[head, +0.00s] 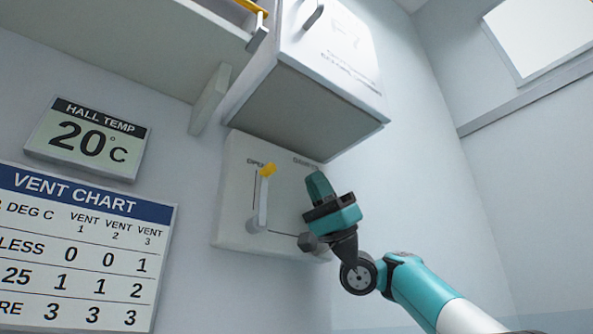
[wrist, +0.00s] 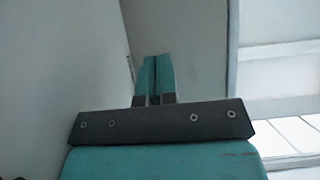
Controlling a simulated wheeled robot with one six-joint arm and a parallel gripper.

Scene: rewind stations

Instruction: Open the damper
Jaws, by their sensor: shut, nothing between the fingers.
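The damper panel (head: 232,200) is a pale box on the wall in the head view. It carries a lever with a grey arm (head: 263,205) and a yellow tip (head: 268,170). The lever stands nearly upright, its tip near the upper label that seems to read OPEN. A second label at the top right is partly legible as DAMPER. My gripper (head: 316,180) is in front of the panel's right side, to the right of the lever and apart from it in the picture. In the wrist view my gripper (wrist: 155,62) has its fingers together and empty; the lever does not show there.
A white cabinet (head: 335,50) with a handle hangs just above the panel. A shelf with a bracket (head: 209,98) is up at the left. A hall temperature sign (head: 88,139) reads 20°C, above a vent chart (head: 85,250).

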